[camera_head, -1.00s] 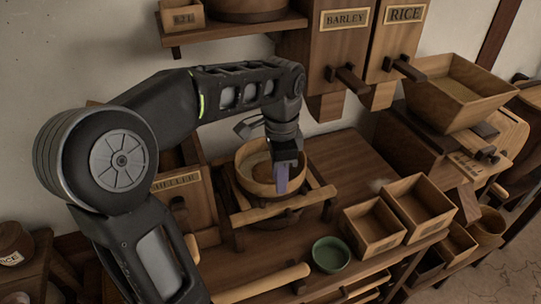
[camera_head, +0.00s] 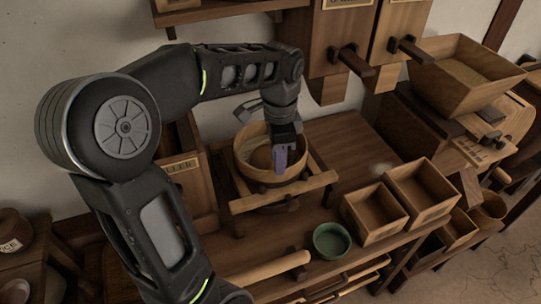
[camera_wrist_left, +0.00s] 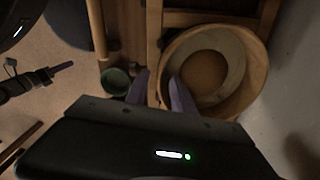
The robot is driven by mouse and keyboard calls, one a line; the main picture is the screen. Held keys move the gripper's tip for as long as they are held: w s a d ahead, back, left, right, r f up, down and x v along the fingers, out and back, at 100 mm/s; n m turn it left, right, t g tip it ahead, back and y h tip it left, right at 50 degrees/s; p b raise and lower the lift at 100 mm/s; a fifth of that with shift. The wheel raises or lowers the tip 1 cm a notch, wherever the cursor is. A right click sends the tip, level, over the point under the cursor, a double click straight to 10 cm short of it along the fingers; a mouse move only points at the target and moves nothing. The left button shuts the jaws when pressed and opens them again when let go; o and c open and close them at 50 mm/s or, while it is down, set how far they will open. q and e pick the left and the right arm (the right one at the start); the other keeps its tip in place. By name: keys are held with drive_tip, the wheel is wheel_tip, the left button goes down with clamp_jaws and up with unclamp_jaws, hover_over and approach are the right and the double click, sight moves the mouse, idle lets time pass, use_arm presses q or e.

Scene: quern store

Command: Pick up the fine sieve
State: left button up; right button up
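The fine sieve, a round pale-wood hoop (camera_head: 247,160), rests on a wooden frame on the bench; it also shows in the left wrist view (camera_wrist_left: 257,75). My left gripper (camera_head: 281,164) points down at the near right side of the sieve and hides part of it. In the left wrist view its two purple fingers (camera_wrist_left: 160,90) are apart, with the sieve's rim showing between them and one finger overlapping the hoop's inside. I cannot tell whether they touch it. A dark gripper with a purple tip, seemingly my right one (camera_wrist_left: 55,72), shows at the left wrist view's left.
A green bowl (camera_head: 331,240) and two open wooden boxes (camera_head: 374,237) stand right of the wooden frame (camera_head: 238,206). A wooden rod (camera_head: 270,268) lies in front. Wooden bins (camera_head: 335,45) hang above, and a hopper (camera_head: 462,80) stands at right. Bench behind the boxes is clear.

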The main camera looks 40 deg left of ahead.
use_arm(q)
wheel_tip(320, 180, down, 5)
drive_tip(key=shift+a+f+p, duration=0.1)
drive_tip(key=shift+a+p, duration=0.05)
drive_tip(key=shift+p, duration=0.15)
drive_tip(key=shift+c, duration=0.3)
idle(0.4)
clamp_jaws()
idle(1.2)
